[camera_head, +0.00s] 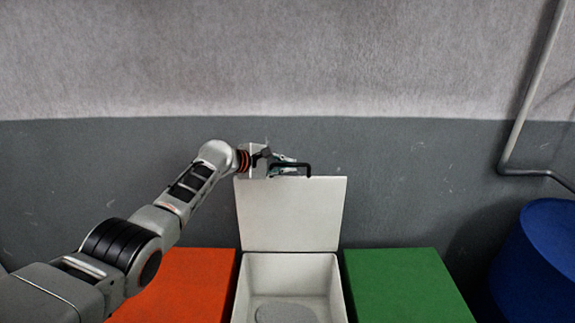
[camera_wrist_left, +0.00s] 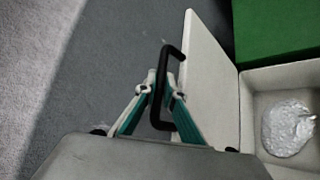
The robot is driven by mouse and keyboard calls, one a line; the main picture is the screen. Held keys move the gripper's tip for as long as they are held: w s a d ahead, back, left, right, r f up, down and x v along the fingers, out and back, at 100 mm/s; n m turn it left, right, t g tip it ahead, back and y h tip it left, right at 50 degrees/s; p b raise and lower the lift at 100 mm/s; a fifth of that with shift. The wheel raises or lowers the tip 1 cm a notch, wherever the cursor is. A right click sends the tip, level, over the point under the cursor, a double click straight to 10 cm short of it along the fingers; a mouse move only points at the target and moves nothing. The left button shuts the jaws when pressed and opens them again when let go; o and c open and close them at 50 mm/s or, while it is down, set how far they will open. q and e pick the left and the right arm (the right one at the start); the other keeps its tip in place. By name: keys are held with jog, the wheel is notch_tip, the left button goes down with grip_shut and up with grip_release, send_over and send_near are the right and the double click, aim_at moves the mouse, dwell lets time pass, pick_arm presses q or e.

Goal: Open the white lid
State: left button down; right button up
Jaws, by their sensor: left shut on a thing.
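The white lid (camera_head: 290,215) stands raised, about upright, at the back edge of the white box (camera_head: 288,262) in the head view. Its inner face shows there, and it also shows in the left wrist view (camera_wrist_left: 205,85). A black handle (camera_head: 308,168) sits at the lid's upper edge; in the left wrist view the handle (camera_wrist_left: 162,118) runs between the fingers. My left gripper (camera_head: 287,165) is shut on this handle, and its green-sided fingers show in the left wrist view (camera_wrist_left: 163,92). The box is open, with a grey lump (camera_wrist_left: 287,128) inside. My right gripper is not in view.
An orange box (camera_head: 180,285) stands left of the white box and a green box (camera_head: 405,285) stands right of it. A blue drum (camera_head: 540,250) and a grey pipe (camera_head: 520,110) are at the far right. A grey wall (camera_head: 120,165) is behind.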

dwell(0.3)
pick_arm(q)
jog(key=c, duration=2.1)
grip_release()
jog(key=shift+c, duration=0.2)
jog(key=shift+a, duration=0.1)
jog(key=shift+s+a+r, duration=0.25)
jog(key=shift+a, duration=0.1)
jog(key=shift+v, duration=0.95)
jog(key=v, duration=0.9)
jog(key=shift+s+d, duration=0.1)
jog(key=shift+s, duration=0.05)
